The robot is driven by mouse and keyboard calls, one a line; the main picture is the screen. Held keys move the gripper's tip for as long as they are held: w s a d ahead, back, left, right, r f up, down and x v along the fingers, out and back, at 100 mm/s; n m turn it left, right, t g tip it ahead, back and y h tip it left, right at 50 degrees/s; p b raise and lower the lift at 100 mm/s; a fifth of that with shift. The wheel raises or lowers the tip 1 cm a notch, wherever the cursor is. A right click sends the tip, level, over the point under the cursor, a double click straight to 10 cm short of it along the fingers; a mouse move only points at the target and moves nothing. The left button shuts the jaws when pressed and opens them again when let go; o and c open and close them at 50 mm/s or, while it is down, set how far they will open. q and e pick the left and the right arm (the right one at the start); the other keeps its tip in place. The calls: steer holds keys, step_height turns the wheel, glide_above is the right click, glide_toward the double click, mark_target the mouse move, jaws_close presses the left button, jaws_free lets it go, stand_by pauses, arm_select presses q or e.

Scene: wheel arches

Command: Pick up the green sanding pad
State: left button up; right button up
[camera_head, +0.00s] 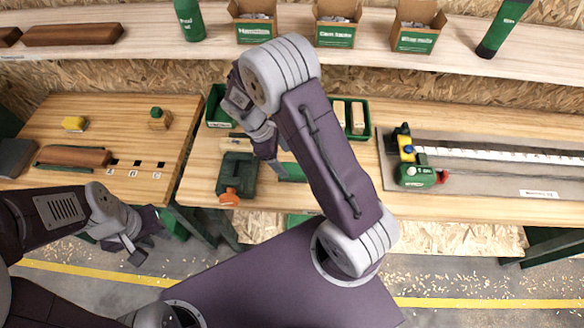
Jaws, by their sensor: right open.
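A flat green piece (292,172), which looks like the sanding pad, lies on the middle workbench (200,178). My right arm covers part of it. My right gripper (274,160) is open over the bench, just left of the green piece. Whether it touches the piece is hidden. My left gripper (139,251) hangs low in front of the benches, over the floor and away from the pad. Its jaw opening is too small to read.
Green bins (217,107) stand behind, partly hidden by my arm. A metal plate with a green and yellow tool (416,174) is at right. The left bench holds several blocks.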

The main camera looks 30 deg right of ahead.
mark_target(292, 169)
steer(key=shift+w+d+f, duration=0.1)
steer(key=shift+d+f, duration=0.25)
steer(key=shift+f, duration=0.3)
steer(key=shift+d+f, duration=0.35)
steer(key=shift+f, duration=0.25)
steer(key=shift+w+d+f, duration=0.1)
steer(key=shift+w+f, duration=0.05)
steer(key=shift+f, duration=0.1)
steer(key=x, duration=0.2)
steer(key=s+p+x, duration=0.1)
steer(key=x, duration=0.1)
steer(key=shift+f, duration=0.35)
steer(key=shift+w+d+f, duration=0.1)
steer(key=shift+w, duration=0.1)
arm_select(q)
steer(key=shift+w+d+r, duration=0.3)
steer(key=shift+w+r, duration=0.15)
steer(key=shift+r, duration=0.2)
steer(key=shift+s+a, duration=0.1)
steer(key=shift+s, duration=0.05)
arm_select(e)
steer(key=shift+s, duration=0.1)
arm_select(q)
steer(key=shift+f, duration=0.1)
arm_select(e)
steer(key=shift+f, duration=0.2)
